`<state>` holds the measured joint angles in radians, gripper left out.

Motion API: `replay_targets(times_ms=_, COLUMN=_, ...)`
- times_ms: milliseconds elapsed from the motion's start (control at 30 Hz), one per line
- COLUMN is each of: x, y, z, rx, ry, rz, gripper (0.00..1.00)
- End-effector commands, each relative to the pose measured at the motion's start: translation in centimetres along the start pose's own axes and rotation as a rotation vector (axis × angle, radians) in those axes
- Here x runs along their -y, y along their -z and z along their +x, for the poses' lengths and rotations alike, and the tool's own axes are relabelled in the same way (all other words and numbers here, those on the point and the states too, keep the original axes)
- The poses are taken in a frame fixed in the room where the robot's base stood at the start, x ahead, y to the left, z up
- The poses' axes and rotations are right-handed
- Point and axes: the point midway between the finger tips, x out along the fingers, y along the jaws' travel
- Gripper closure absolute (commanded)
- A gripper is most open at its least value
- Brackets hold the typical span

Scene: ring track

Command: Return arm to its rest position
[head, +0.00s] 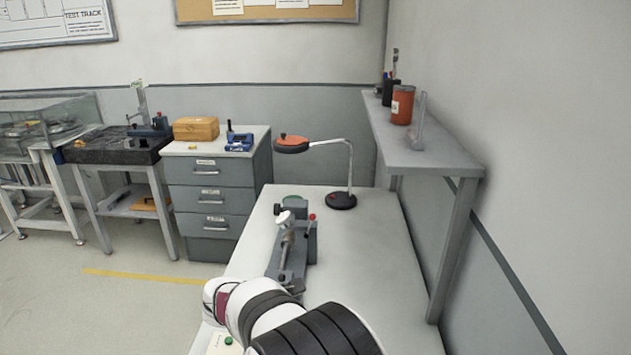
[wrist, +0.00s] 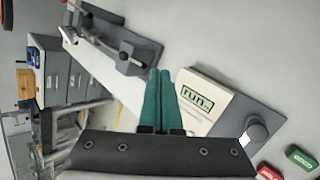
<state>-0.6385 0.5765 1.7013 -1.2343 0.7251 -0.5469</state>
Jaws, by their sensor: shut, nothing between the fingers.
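My gripper (wrist: 160,73) shows in the wrist view with its two green fingers pressed together and nothing between them. It is above the pale workbench, beside a cream box labelled "run" (wrist: 212,98). In the head view my arm, white with dark bands, comes in from the bottom over the near part of the workbench (head: 375,255). My fingers cannot be made out there.
A grey bench fixture (head: 297,248) stands beyond my arm; it also shows at top left of the wrist view (wrist: 125,48). A lamp (head: 342,200) stands behind it. Green (wrist: 301,158) and red (wrist: 269,172) blocks lie lower right.

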Motion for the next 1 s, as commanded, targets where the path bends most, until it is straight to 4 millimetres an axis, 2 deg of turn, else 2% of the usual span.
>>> replay_targets(times_ms=33, x=1.3, y=-5.1, z=-1.8, rx=0.054, ry=0.065, rz=0.208, gripper=1.0)
replay_targets(times_ms=67, x=2.6, y=-7.9, z=-3.0, rx=0.089, ry=0.112, rz=0.343, gripper=1.0)
replay_targets(times_ms=100, x=4.8, y=-11.2, z=-4.8, rx=0.135, ry=0.175, rz=0.527, gripper=1.0)
replay_targets(times_ms=167, x=8.8, y=-15.3, z=-7.8, rx=0.207, ry=0.274, rz=0.815, gripper=1.0)
replay_targets(times_ms=200, x=11.8, y=-17.3, z=-10.1, rx=0.253, ry=0.344, rz=1.012, gripper=1.0)
replay_targets(times_ms=267, x=16.5, y=-18.9, z=-13.6, rx=0.319, ry=0.451, rz=1.302, gripper=1.0)
replay_targets(times_ms=300, x=19.4, y=-19.1, z=-15.9, rx=0.356, ry=0.523, rz=1.485, gripper=1.0)
replay_targets(times_ms=400, x=25.1, y=-17.7, z=-20.4, rx=0.428, ry=0.693, rz=1.87, gripper=1.0)
replay_targets(times_ms=500, x=28.0, y=-15.5, z=-23.0, rx=0.464, ry=0.818, rz=2.108, gripper=1.0)
replay_targets(times_ms=633, x=29.0, y=-14.3, z=-24.0, rx=0.477, ry=0.88, rz=2.204, gripper=1.0)
replay_targets(times_ms=1000, x=28.9, y=-14.4, z=-23.9, rx=0.475, ry=0.878, rz=2.199, gripper=1.0)
